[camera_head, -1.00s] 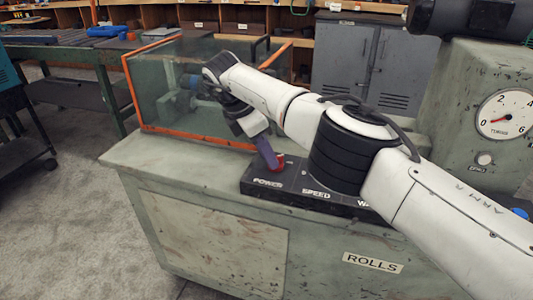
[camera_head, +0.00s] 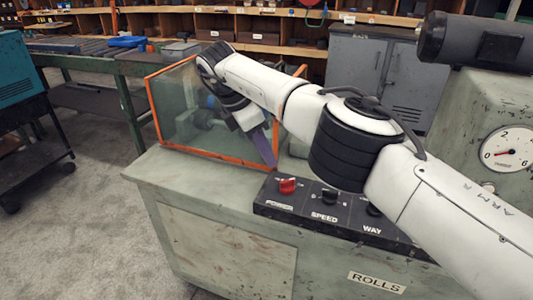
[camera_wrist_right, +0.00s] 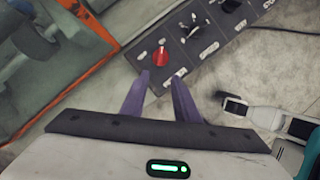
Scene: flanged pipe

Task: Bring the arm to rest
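My right gripper (camera_head: 264,160) has purple fingers that point down over the panel's left end in the head view. It is empty and clear of the red POWER knob (camera_head: 287,185). In the right wrist view the two fingers stand apart with a gap between the tips (camera_wrist_right: 159,76), and the red knob (camera_wrist_right: 160,56) lies beyond them. The black control panel (camera_head: 345,229) lies on the front of the green-grey machine (camera_head: 225,240). My right arm reaches in from the right across the machine. My left gripper does not show in the head view.
An orange-framed clear guard (camera_head: 215,158) stands just behind my right gripper. A pressure gauge (camera_head: 509,149) is on the housing at right. A grey cabinet (camera_head: 380,70) and shelves stand behind. A teal cart (camera_head: 28,85) is at left, with open floor before it.

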